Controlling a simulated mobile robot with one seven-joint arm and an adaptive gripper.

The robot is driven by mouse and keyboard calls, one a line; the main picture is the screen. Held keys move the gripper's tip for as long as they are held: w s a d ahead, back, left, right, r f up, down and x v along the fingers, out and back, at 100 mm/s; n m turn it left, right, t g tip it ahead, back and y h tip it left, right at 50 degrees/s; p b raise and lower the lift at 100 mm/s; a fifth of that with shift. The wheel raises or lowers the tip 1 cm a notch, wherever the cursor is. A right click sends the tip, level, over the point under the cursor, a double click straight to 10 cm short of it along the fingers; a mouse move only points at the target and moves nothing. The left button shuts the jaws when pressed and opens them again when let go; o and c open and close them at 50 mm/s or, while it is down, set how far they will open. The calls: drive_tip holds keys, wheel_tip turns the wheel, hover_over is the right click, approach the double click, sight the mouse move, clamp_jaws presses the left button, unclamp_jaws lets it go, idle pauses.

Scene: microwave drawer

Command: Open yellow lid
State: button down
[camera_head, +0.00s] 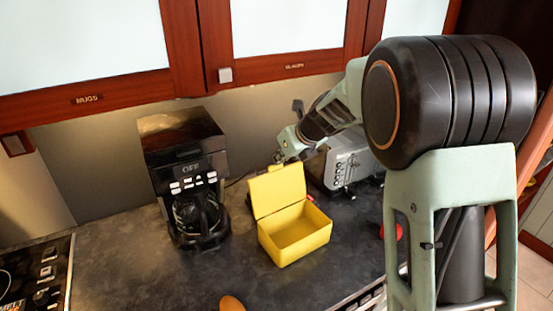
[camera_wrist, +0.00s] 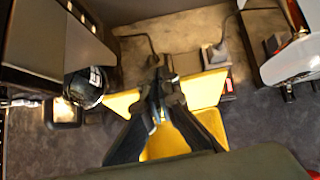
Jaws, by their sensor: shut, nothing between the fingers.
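The yellow box (camera_head: 297,236) stands on the dark counter, and its inside shows empty. Its yellow lid (camera_head: 277,190) is raised, standing roughly upright at the box's back edge. My gripper (camera_head: 281,158) is above the lid's top edge, partly hidden; I cannot tell if it touches the lid. In the wrist view my shut, empty gripper (camera_wrist: 158,100) crosses in front of the lid (camera_wrist: 203,89), with the yellow box (camera_wrist: 162,142) below it, partly covered by my fingers.
A black coffee maker (camera_head: 187,178) stands left of the box. A silver toaster (camera_head: 346,161) is close behind on the right. A stove (camera_head: 38,272) is at the left, and an orange-brown round object (camera_head: 231,304) lies in front. Wall cabinets hang above.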

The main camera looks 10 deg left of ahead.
drive_tip(key=shift+w+a, duration=0.15)
drive_tip(key=shift+w, duration=0.05)
idle(0.6)
